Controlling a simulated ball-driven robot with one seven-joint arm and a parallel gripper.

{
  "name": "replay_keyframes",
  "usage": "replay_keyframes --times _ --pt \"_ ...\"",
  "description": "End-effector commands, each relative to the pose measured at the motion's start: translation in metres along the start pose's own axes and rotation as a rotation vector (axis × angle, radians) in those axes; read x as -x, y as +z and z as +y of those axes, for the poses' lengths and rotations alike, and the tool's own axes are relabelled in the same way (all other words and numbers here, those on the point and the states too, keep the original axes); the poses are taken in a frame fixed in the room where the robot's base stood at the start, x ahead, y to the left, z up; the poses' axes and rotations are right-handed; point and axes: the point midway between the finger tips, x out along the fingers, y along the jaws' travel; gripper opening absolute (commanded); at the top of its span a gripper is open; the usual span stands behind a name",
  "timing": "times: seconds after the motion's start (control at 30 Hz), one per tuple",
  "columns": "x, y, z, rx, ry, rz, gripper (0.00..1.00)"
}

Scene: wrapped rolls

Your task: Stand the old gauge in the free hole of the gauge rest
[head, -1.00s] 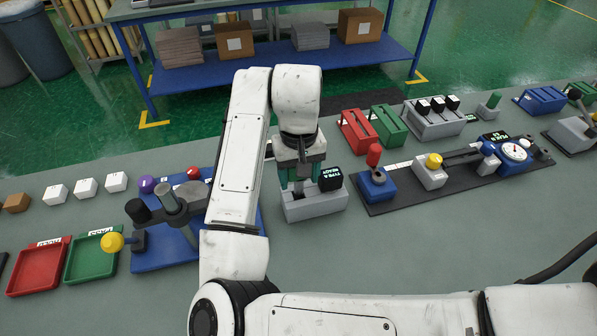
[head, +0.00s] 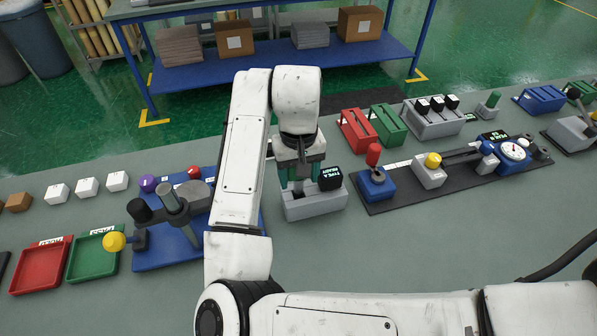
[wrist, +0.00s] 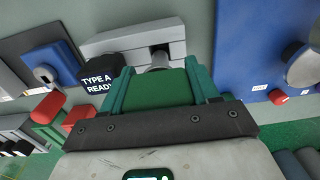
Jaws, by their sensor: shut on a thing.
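My gripper (head: 302,186) is over a grey block (head: 316,206) with a black "TYPE A READY" display (head: 330,178). Its teal fingers are shut on a green-handled piece (wrist: 155,90), which I take to be the old gauge. A short metal part (wrist: 160,60) shows below the green handle, at a dark opening in the grey block. I cannot tell how deep it sits.
A dark plate (head: 385,205) with a red-handled blue block and a dial stands to the right. Red (head: 355,130) and green (head: 388,125) slotted blocks and a grey rack (head: 432,122) stand behind. A blue fixture (head: 160,255) stands left.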

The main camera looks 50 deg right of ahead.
Motion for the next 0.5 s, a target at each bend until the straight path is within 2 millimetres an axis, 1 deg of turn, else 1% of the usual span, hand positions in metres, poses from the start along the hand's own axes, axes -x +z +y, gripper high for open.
replay_keyframes --times 0.2,0.5 --pt "-0.0005 -0.0001 -0.0002 0.0 0.0 0.001 0.16" --pt "-0.007 -0.0001 -0.0002 0.001 0.0 0.001 0.16"
